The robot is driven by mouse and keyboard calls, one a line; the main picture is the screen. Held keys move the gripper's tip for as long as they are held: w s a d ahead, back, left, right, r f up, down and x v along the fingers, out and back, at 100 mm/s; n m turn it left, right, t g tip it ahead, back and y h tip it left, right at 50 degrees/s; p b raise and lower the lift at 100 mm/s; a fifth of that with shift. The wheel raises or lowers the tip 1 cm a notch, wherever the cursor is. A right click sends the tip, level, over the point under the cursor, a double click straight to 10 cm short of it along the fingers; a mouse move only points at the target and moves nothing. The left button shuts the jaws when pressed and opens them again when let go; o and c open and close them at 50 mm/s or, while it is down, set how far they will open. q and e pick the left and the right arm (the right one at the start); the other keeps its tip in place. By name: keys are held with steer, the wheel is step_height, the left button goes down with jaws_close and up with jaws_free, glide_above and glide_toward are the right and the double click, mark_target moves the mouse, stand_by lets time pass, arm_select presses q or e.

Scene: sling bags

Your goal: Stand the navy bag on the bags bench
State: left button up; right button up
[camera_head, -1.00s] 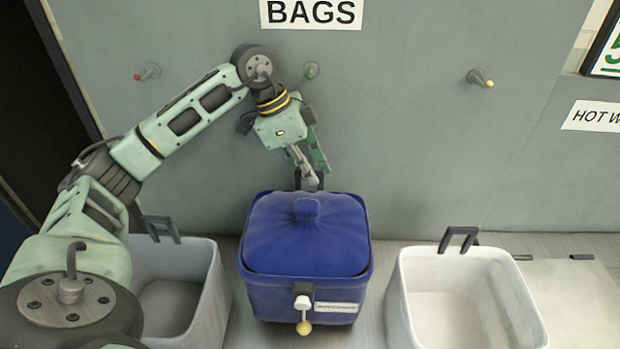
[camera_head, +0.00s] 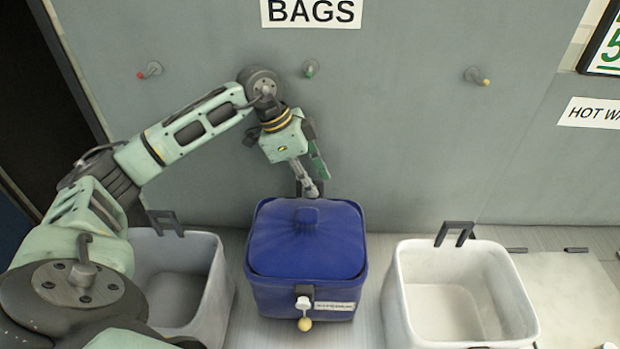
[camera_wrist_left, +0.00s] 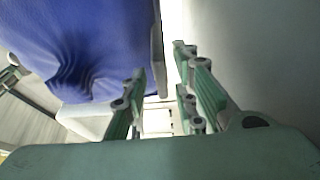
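The navy bag (camera_head: 308,240) stands upright on the bench (camera_head: 365,330), between two pale bins, with a label and a yellow-ended pull on its front. My left gripper (camera_head: 317,184) points down at the bag's back edge, where a dark handle partly shows. In the left wrist view the bag (camera_wrist_left: 85,45) fills the upper left, and the two green fingers (camera_wrist_left: 165,100) are apart. The bag's back edge shows near the gap between them. I cannot tell whether the fingers touch it. My right gripper is out of view.
A grey bin (camera_head: 225,285) stands left of the bag, partly behind my left arm. A white empty bin (camera_head: 392,300) stands to the right. The wall behind has several pegs, such as one (camera_head: 477,76) at right, and a BAGS sign (camera_head: 312,12).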

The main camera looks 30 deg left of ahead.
arm_select(q)
steer(key=shift+a+r, duration=0.1)
steer(key=shift+r, duration=0.1)
steer(key=b+v, duration=0.3)
steer(key=v, duration=0.8)
steer(key=shift+r, duration=0.35)
steer(key=shift+s+a+f, duration=0.1)
